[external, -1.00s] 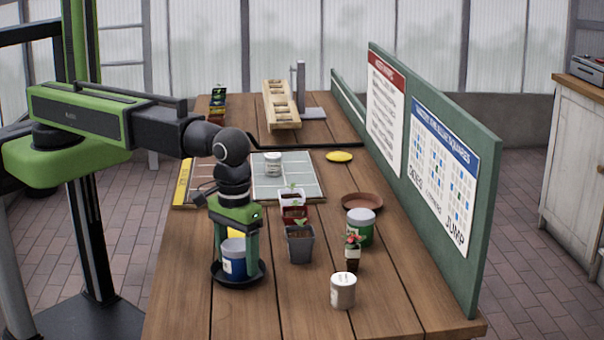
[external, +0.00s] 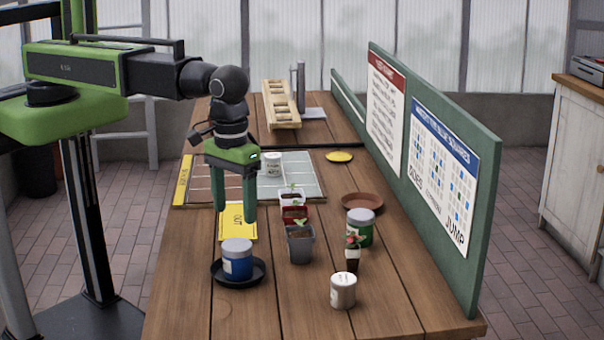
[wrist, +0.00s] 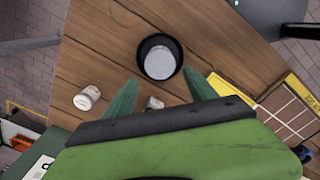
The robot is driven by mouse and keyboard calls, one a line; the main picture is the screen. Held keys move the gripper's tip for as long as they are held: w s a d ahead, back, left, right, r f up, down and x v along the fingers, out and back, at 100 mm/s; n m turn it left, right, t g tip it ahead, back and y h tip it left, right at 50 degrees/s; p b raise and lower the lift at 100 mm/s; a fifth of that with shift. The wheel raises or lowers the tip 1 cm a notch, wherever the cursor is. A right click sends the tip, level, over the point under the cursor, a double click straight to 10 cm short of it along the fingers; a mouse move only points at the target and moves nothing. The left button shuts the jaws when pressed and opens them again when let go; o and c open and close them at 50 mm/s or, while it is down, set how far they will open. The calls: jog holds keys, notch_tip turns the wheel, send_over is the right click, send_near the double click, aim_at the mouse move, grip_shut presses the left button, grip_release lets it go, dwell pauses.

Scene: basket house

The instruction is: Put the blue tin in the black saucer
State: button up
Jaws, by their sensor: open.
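The blue tin (external: 237,260), with a white lid and a pale label, stands upright in the black saucer (external: 256,279) near the table's front left. In the wrist view the tin's white lid (wrist: 160,62) shows inside the dark ring of the saucer (wrist: 145,44). My gripper (external: 235,218) is open and empty, above the tin and a little behind it, clear of it. Its two green fingers (wrist: 162,92) are spread apart in the wrist view.
A grey pot (external: 300,245) with a seedling, a green tin (external: 361,228), a small flower pot (external: 352,256) and a white tin (external: 343,290) stand to the right. A terracotta saucer (external: 362,202) lies behind them. A yellow sign (external: 237,222) lies behind the blue tin.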

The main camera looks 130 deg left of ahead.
jog(key=shift+s+r, duration=0.1)
jog(key=shift+r, duration=0.05)
jog(key=s+d+m, duration=0.5)
jog(key=s+m, duration=0.7)
jog(key=m, duration=0.6)
jog(key=shift+s, duration=0.4)
